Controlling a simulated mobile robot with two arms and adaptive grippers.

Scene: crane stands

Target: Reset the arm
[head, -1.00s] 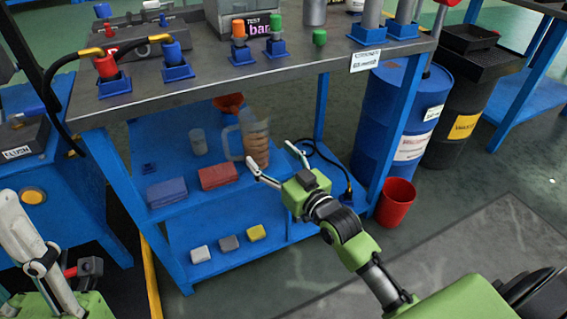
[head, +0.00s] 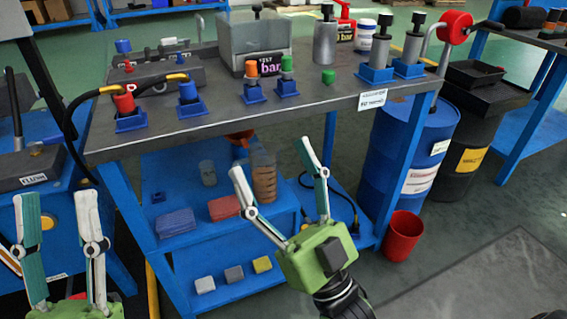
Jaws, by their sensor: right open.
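My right gripper (head: 273,160) is open and empty. Its fingers point up in front of the bench, overlapping the lower shelf area in the picture. My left gripper (head: 59,195) stands at the lower left with two upright fingers spread apart and nothing between them. Both arms are mostly out of frame. The grey bench top (head: 210,126) carries red (head: 124,103) and blue (head: 188,92) connectors in blue holders, with black hoses attached. Orange (head: 252,69) and green (head: 287,65) capped pieces stand in blue holders beside them.
A blue drum (head: 424,140) and red bucket (head: 402,236) stand right of the bench. Floor at lower right is clear.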

